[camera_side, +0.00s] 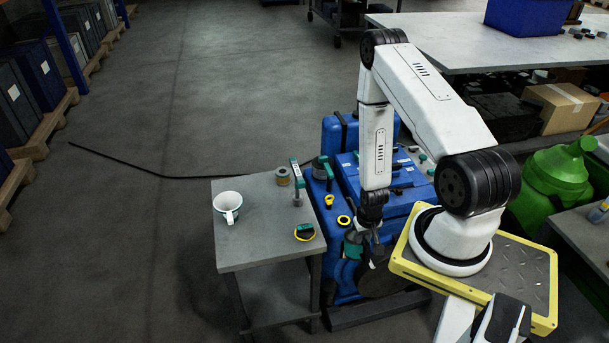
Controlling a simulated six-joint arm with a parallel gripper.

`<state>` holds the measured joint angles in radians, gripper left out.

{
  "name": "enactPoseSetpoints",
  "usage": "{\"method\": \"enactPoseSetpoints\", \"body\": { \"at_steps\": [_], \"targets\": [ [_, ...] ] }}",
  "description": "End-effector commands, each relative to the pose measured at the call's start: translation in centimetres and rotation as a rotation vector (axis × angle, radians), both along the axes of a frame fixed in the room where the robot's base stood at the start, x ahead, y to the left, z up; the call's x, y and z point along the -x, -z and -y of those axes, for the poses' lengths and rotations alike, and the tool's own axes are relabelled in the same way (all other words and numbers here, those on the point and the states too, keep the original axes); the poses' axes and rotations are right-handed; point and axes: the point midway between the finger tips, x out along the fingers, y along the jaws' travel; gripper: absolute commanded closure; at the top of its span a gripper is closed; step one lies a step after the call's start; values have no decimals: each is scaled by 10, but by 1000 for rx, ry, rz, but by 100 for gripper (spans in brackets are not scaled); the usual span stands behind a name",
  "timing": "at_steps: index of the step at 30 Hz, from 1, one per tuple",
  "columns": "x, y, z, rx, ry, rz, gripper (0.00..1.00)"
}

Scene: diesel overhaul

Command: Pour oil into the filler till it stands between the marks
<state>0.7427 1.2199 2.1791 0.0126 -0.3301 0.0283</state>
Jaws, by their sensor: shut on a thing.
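My gripper (373,258) points down at the near side of the blue engine (348,172). It is shut on a small grey and teal part (353,244), whose shape is partly hidden by the jaws and the engine. No oil level or marks can be made out.
The table also bears a white mug (227,205), a small jar (283,176) and an upright teal-topped tool (296,182). A large green can (558,178) stands at the right. A workbench (450,45) is behind. The floor at left is open, crossed by a black cable.

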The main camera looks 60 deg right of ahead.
Motion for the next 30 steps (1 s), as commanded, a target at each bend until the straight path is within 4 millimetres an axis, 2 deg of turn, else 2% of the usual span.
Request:
{"method": "enactPoseSetpoints", "body": {
  "at_steps": [30],
  "targets": [
    [0,-12,0,-55,0,-55,100]
  ]
}}
